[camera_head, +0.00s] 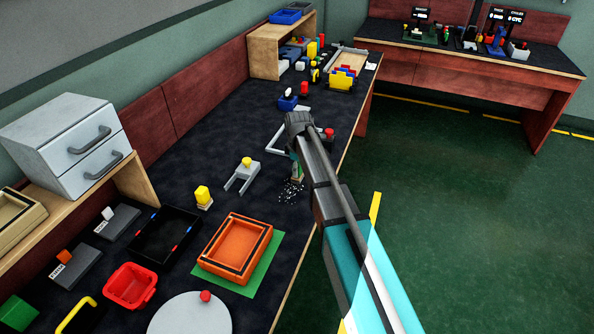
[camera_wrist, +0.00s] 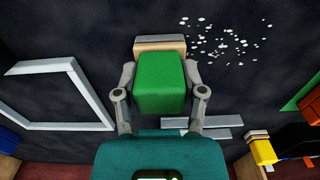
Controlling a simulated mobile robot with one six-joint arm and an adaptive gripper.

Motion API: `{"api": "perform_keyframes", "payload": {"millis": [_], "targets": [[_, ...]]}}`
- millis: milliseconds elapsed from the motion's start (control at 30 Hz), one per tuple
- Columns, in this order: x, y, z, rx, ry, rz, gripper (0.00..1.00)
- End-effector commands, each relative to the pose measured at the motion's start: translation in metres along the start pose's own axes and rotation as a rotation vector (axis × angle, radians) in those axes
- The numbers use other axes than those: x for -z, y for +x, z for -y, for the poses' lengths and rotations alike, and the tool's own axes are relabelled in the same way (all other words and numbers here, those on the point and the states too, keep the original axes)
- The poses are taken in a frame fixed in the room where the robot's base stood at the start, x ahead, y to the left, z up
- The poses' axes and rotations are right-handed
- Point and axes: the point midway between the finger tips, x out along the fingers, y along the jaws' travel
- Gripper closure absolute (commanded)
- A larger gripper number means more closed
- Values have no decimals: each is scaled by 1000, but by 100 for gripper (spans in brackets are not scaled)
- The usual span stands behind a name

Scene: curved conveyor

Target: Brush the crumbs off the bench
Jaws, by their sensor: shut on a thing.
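The brush (camera_wrist: 160,88) has a green block handle and a tan head, seen in the wrist view. My gripper (camera_wrist: 160,76) is shut on the green handle, with one finger on each side. In the head view the brush (camera_head: 297,179) hangs below my arm, partly hidden by it, right beside the crumbs (camera_head: 288,192). The crumbs are a loose scatter of small white bits on the dark bench (camera_head: 262,212), near its front edge. They also show in the wrist view (camera_wrist: 222,38), to the right of the brush head. I cannot tell whether the bristles touch the bench.
A white frame (camera_head: 279,140) lies behind my arm. An orange tray (camera_head: 213,262) on a green mat (camera_head: 271,249) is nearer. Bare bench surrounds the crumbs.

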Motion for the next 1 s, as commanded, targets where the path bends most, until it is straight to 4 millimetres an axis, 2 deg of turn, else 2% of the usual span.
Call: {"api": "perform_keyframes", "payload": {"millis": [267, 533, 600, 1000], "targets": [[-1, 0, 0, 1, 0, 0, 85], [-10, 3, 1, 1, 1, 1, 84], [-11, 3, 1, 1, 1, 1, 98], [-12, 3, 4, 1, 1, 3, 98]]}}
